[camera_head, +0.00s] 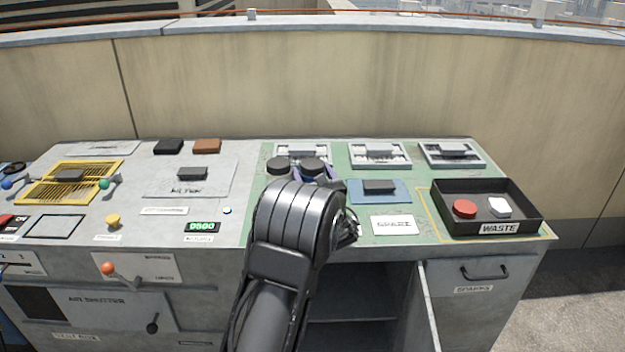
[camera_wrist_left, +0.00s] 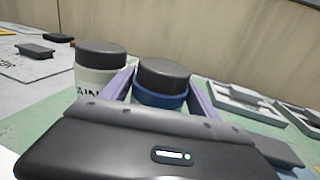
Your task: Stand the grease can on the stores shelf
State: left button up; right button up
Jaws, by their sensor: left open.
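Two dark-lidded cans stand side by side on the green mat. In the left wrist view one is a white can (camera_wrist_left: 95,82) with a label partly reading "AIN"; the other is a blue can (camera_wrist_left: 162,98) whose label is hidden. Their lids also show in the head view, the white can's (camera_head: 279,167) left of the blue can's (camera_head: 313,166). My left gripper (camera_wrist_left: 160,82) is open, its purple fingers on either side of the blue can. An open cabinet under the counter holds a grey shelf (camera_head: 350,306), partly hidden by my left arm. My right gripper is not in view.
The cabinet door (camera_head: 428,310) stands open, sticking out toward me. A black waste tray (camera_head: 487,228) holds a red item (camera_head: 464,208) and a white item (camera_head: 500,207). A blue pad (camera_head: 379,192) and a white "SPARE" card (camera_head: 395,225) lie right of my gripper. Slotted trays line the back.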

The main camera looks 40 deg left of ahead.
pick_arm(q)
grip_shut()
notch_tip(320, 180, up, 10)
jog(key=shift+r+p, duration=0.1)
jog(key=shift+p, duration=0.8)
dwell(0.8)
